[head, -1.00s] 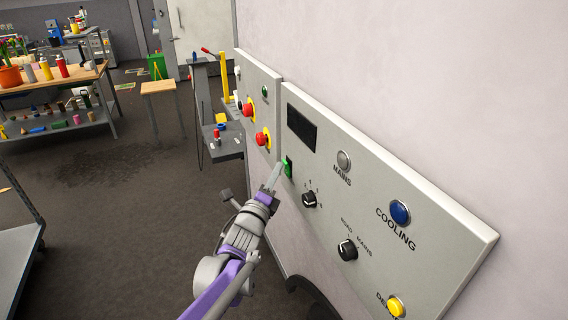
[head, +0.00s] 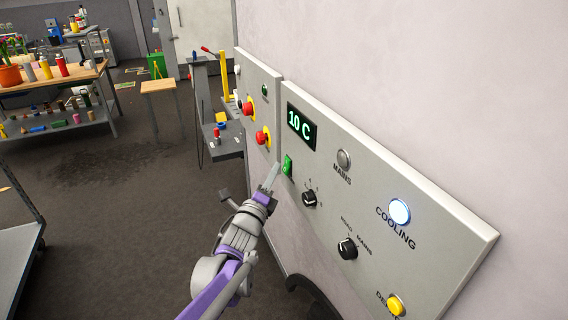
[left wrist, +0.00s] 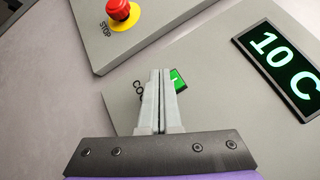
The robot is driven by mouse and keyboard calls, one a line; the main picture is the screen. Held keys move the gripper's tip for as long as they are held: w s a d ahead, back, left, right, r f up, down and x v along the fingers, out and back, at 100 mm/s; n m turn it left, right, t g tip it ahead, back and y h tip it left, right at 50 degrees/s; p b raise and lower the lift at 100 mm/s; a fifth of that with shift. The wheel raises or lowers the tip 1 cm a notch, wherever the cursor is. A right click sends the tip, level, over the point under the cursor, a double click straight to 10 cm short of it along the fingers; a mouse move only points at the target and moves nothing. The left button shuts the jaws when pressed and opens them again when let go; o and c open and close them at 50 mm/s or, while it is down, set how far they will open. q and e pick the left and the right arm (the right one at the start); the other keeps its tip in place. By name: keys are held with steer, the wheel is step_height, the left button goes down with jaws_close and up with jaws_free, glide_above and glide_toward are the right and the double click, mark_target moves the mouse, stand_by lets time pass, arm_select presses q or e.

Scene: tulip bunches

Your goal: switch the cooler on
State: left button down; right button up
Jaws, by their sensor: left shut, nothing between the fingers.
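The cooler panel (head: 375,195) is a grey plate on the wall. Its green rocker switch (head: 287,165) is lit; it also shows in the left wrist view (left wrist: 178,80), partly hidden by my fingers. The display (head: 301,127) reads "10 C" in green, and the left wrist view shows the same display (left wrist: 281,60). The COOLING lamp (head: 400,212) glows bluish white. My left gripper (head: 271,177) is shut and empty, its tips just left of and below the switch, seemingly a little apart from it. My right gripper is not in view.
Black knobs (head: 309,199), a grey MAINS lamp (head: 344,159) and a yellow button (head: 396,305) are on the cooler panel. Open floor lies left of my arm.

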arm_select(q)
steer(key=shift+s+a+f, duration=0.1)
steer(key=shift+s+a, duration=0.05)
steer(key=shift+a, duration=0.1)
steer(key=a, duration=0.1)
steer(key=s+a+f+b, duration=0.1)
steer(key=a, duration=0.1)
steer(key=a+f, duration=0.1)
steer(key=shift+s+a+b, duration=0.2)
steer(key=shift+a+b, duration=0.05)
steer(key=shift+b, duration=0.1)
stand_by(0.4)
